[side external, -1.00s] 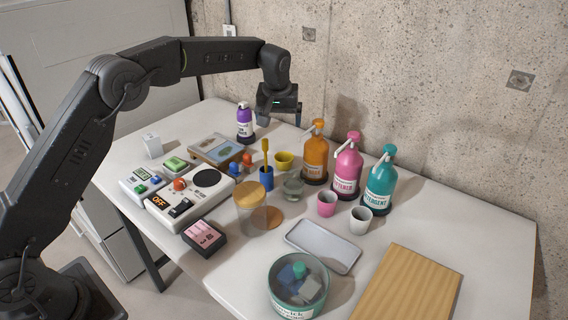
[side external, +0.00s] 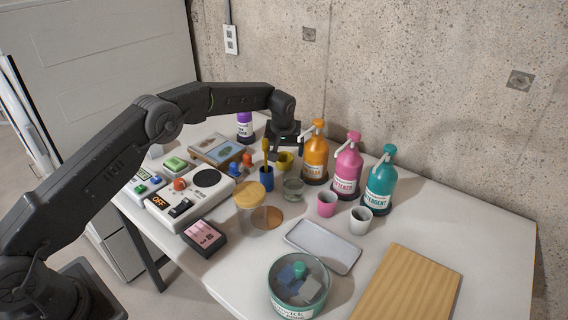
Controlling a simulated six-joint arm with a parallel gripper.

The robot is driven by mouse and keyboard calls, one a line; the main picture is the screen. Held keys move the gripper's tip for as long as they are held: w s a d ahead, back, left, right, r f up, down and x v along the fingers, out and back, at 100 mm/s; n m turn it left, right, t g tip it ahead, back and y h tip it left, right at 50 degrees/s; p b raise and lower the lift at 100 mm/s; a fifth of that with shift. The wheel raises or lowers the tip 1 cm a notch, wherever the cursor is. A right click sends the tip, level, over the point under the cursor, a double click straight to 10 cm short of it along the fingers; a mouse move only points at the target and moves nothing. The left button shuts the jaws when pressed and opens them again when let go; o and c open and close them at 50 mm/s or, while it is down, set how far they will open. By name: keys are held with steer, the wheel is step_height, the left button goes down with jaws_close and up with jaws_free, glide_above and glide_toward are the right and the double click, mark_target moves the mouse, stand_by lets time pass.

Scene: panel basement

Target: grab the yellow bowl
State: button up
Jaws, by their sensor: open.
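The yellow bowl (side external: 285,164) is small and stands on the white table behind the blue cup with the yellow brush and left of the orange bottle. My gripper (side external: 287,150) is right above the bowl and points down, its fingers open at about the bowl's rim. The gripper hides the bowl's upper part. I cannot tell whether a finger touches the bowl.
The blue cup with the yellow brush (side external: 266,177) stands close in front. The orange bottle (side external: 315,155) is close on the right, and a clear glass (side external: 293,187) is nearer the camera. The purple bottle (side external: 244,125) stands behind left. A grey tray (side external: 323,246) lies in front.

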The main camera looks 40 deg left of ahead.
mark_target(284, 157)
steer(key=x, duration=0.4)
steer(key=shift+c, duration=0.2)
steer(key=c, duration=0.9)
